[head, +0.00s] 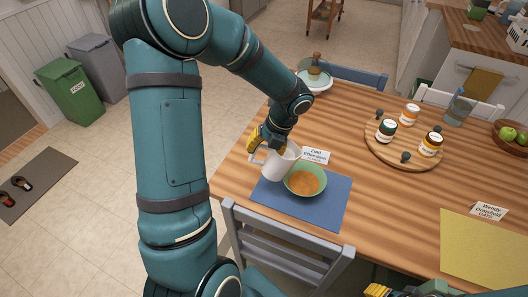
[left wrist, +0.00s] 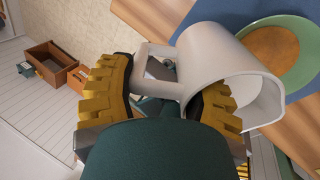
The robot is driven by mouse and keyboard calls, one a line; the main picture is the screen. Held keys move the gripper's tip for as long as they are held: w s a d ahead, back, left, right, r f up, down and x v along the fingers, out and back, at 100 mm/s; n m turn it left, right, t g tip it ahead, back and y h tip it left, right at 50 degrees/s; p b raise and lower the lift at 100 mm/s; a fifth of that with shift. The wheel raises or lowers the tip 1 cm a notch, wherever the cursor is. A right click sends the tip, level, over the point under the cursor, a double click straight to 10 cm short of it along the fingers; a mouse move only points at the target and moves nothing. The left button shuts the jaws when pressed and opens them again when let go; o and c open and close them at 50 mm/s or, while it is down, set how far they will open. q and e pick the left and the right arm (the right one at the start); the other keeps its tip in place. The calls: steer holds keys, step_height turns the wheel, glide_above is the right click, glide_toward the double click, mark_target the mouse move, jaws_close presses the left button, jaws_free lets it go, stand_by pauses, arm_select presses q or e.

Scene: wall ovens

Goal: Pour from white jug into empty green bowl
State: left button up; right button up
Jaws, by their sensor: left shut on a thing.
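The white jug (head: 279,163) is held by its handle in my left gripper (head: 268,141), just left of the green bowl (head: 289,187). In the left wrist view the jug (left wrist: 215,65) is tilted, with its mouth facing the green bowl (left wrist: 302,83). The bowl holds an orange-brown liquid (head: 304,182). I see no stream between jug and bowl.
The bowl stands on a blue mat (head: 330,211) on the wooden table (head: 375,200). A name card (head: 315,156) stands behind it. A round board (head: 380,153) holds several jars. A grey chair (head: 280,245) is at the front edge. A yellow mat (head: 485,250) lies at right.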

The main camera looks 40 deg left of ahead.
arm_select(q)
steer(key=shift+w+d+r+g+y, duration=0.15)
steer(key=shift+r+g+y, duration=0.1)
steer(key=shift+g+y, duration=0.15)
steer(key=shift+r+g+y+b, duration=0.2)
steer(key=shift+g+y+b, duration=0.2)
steer(key=shift+y+b, duration=0.15)
steer(key=shift+w+d+f+g+y+b, duration=0.2)
steer(key=shift+f+g+y+b, duration=0.15)
steer(key=shift+b, duration=0.3)
steer(key=shift+d+r+p, duration=0.1)
steer(key=shift+r+p, duration=0.15)
steer(key=shift+p, duration=0.2)
steer(key=shift+w+d+g+y+p, duration=0.1)
steer(key=shift+w+g+y+p, duration=0.05)
steer(key=shift+g+y+p, duration=0.3)
steer(key=shift+w+d+r+y+p, duration=0.15)
steer(key=shift+y+p, duration=0.2)
steer(key=shift+p, duration=0.6)
stand_by(4.5)
